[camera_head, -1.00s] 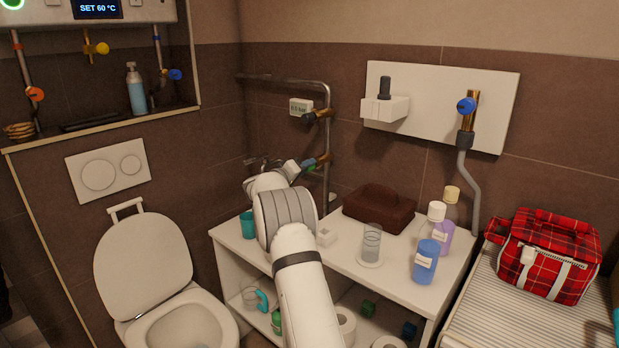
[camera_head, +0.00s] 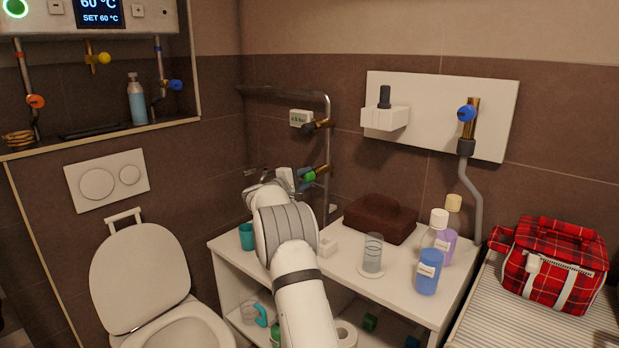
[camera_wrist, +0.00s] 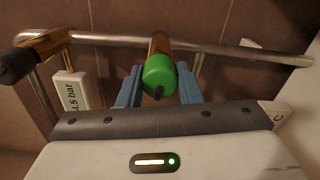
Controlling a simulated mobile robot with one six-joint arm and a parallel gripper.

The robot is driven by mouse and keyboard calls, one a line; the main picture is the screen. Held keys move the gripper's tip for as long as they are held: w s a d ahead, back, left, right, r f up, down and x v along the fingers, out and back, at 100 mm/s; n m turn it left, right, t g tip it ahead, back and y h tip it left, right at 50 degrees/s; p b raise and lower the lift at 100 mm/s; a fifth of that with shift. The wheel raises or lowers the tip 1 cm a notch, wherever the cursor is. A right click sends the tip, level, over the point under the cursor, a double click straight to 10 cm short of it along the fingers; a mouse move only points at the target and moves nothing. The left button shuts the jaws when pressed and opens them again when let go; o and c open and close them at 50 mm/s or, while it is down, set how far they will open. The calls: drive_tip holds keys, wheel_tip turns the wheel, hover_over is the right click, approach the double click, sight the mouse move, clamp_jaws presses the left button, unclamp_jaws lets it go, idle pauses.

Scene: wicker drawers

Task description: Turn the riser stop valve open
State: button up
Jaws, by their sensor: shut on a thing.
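The valve has a round green knob (camera_wrist: 159,75) on a brass body (camera_wrist: 159,43), mounted on the grey riser pipe. In the wrist view, the knob sits between the two blue-grey fingers of my gripper (camera_wrist: 160,88), one on each side. My gripper is shut on it. In the head view, the green knob (camera_head: 310,176) is small and partly hidden by my gripper (camera_head: 306,181).
A brass fitting with a black cap (camera_wrist: 18,64) and a pressure display (camera_wrist: 70,92) are left of the knob in the wrist view. Below my arm, the white shelf (camera_head: 345,282) holds a teal cup (camera_head: 246,236), a clear glass (camera_head: 373,253), a brown basket (camera_head: 380,217) and several bottles.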

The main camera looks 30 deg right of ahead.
drive_tip(key=shift+w+a+f+n, duration=0.1)
drive_tip(key=shift+w+a+n, duration=0.15)
drive_tip(key=shift+n, duration=0.35)
drive_tip(key=o, duration=0.8)
drive_tip(key=shift+a, duration=0.1)
drive_tip(key=shift+c, duration=0.2)
drive_tip(key=shift+o, duration=1)
drive_tip(key=shift+s, duration=0.1)
drive_tip(key=v, duration=0.7)
drive_tip(key=shift+s+a, duration=0.15)
drive_tip(key=shift+a, duration=0.15)
